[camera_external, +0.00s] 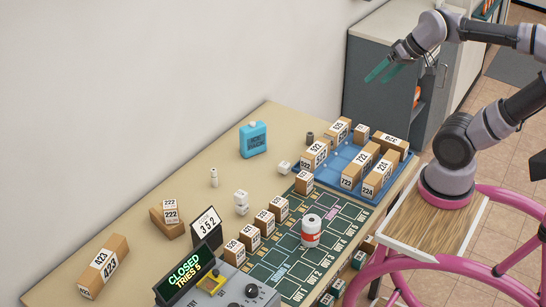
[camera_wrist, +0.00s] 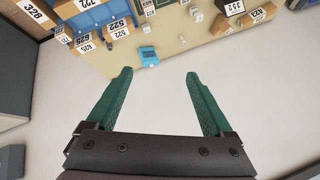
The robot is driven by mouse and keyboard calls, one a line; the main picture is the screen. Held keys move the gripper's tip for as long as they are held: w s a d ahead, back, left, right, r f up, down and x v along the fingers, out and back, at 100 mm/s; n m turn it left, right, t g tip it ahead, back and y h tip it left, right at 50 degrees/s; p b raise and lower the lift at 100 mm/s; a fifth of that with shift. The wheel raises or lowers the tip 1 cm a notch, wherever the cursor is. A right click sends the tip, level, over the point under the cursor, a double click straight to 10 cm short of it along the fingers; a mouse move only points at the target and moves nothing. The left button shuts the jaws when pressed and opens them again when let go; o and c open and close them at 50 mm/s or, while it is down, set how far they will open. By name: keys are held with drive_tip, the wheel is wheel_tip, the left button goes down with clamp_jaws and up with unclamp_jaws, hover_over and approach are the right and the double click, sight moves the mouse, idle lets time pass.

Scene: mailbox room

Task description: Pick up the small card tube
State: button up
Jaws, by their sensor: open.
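My gripper (camera_external: 381,73) is open and empty, with teal fingers, held high above the back right end of the table. It also shows in the wrist view (camera_wrist: 158,77), with bare wall between the fingers. A small dark grey-brown cylinder (camera_external: 310,137) stands upright on the table beside the blue tray, below and to the left of my gripper; it may be the card tube. A larger white cylinder with a red band (camera_external: 311,231) stands upright on the green mat. I cannot tell for certain which is the small card tube. Both are apart from my gripper.
The blue tray (camera_external: 330,178) holds several numbered cartons. A blue jug (camera_external: 253,139), white blocks (camera_external: 241,198) and a small white bottle (camera_external: 214,177) stand on the tan table (camera_external: 185,262). Cartons line the green mat (camera_external: 345,222). A grey cabinet (camera_external: 372,85) stands behind the table.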

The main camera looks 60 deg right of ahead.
drive_tip(key=c, duration=0.7)
